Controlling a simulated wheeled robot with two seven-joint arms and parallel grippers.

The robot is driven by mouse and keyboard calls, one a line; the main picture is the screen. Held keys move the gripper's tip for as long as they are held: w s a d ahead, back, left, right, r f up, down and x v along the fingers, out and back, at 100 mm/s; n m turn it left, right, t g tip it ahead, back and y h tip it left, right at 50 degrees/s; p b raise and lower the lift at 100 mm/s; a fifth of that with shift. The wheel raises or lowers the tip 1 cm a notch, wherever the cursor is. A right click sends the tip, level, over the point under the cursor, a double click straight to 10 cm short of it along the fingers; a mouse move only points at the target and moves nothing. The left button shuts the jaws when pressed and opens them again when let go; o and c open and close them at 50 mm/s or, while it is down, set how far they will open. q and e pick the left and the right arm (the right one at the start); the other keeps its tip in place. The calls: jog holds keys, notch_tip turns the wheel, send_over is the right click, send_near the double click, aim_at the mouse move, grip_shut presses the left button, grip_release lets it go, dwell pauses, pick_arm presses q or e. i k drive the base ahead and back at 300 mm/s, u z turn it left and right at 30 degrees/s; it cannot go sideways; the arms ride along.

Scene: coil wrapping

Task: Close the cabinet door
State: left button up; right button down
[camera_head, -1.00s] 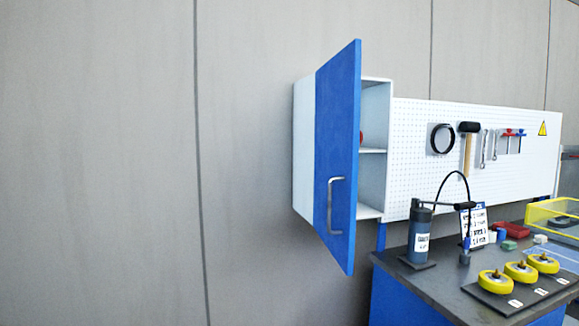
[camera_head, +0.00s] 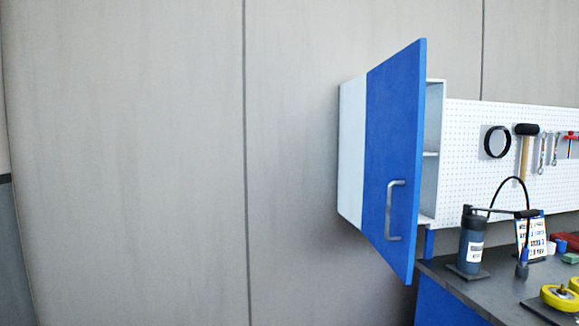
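The blue cabinet door (camera_head: 395,150) stands open, swung out from its left side toward me. It has a grey bar handle (camera_head: 393,210) on its lower part. The white cabinet (camera_head: 351,150) is mounted on the wall behind the door. A strip of its inside with shelves (camera_head: 432,150) shows to the right of the door; most of the inside is hidden by the door. Neither of my grippers is in view.
A dark-topped workbench (camera_head: 470,290) stands below right of the cabinet, with a dark blue cylinder pump (camera_head: 471,243) and a yellow wheel (camera_head: 560,297). A pegboard (camera_head: 470,150) with hanging tools adjoins the cabinet. The wall at left is bare.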

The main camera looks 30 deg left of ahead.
aim_at(396, 88)
jog(key=u, duration=0.3)
jog(key=i, duration=1.65)
